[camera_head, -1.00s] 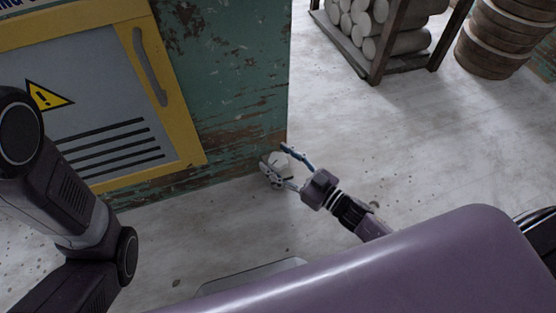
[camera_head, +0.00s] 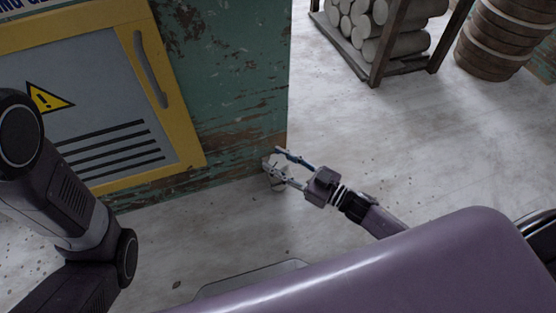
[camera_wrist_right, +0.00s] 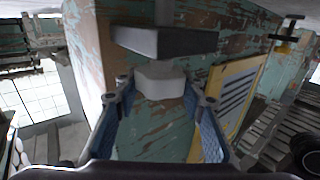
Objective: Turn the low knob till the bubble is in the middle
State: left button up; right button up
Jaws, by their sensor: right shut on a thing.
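The low knob is a pale, blocky piece (camera_wrist_right: 160,82) between my right fingers in the right wrist view. A dark grey bar (camera_wrist_right: 165,42) on a stem shows just above it in that picture. My right gripper (camera_head: 275,162) is shut on the knob, low by the bottom corner of the green wall (camera_head: 235,100) in the head view. There the fingers largely hide the knob. The two blue-lined fingers (camera_wrist_right: 160,115) stand on either side of it in the wrist view. No bubble can be made out in either view. My left arm shows at the left of the head view, its gripper out of frame.
A yellow-framed grey panel (camera_head: 95,100) with a handle (camera_head: 150,68) is on the wall. A rack of pale cylinders (camera_head: 385,38) and a stack of round wooden pieces (camera_head: 500,40) stand at the back right. The floor (camera_head: 370,130) between is clear.

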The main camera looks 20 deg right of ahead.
jog(key=shift+w+d+n+g+y, duration=0.1)
jog(key=shift+n+g+y, duration=0.7)
jog(key=shift+g+y, duration=0.1)
jog(key=shift+f+n+g+y+b, duration=0.2)
jog(key=shift+n+g+y+b, duration=0.75)
jog(key=shift+g, duration=0.15)
jog(key=n+g+y+b, duration=0.2)
jog(key=n+g+b, duration=0.1)
jog(key=g+b, duration=0.1)
jog(key=shift+n+g, duration=0.25)
jog(key=shift+g, duration=0.15)
jog(key=n+g+b, duration=0.1)
jog(key=g, duration=0.2)
jog(key=shift+r+n+y, duration=0.15)
jog(key=shift+n+y, duration=0.2)
jog(key=shift+n, duration=0.05)
jog(key=shift+n+g, duration=0.6)
jog(key=shift+g, duration=0.3)
jog(key=shift+n+g, duration=0.5)
jog(key=shift+g, duration=0.3)
jog(key=o, duration=1.2)
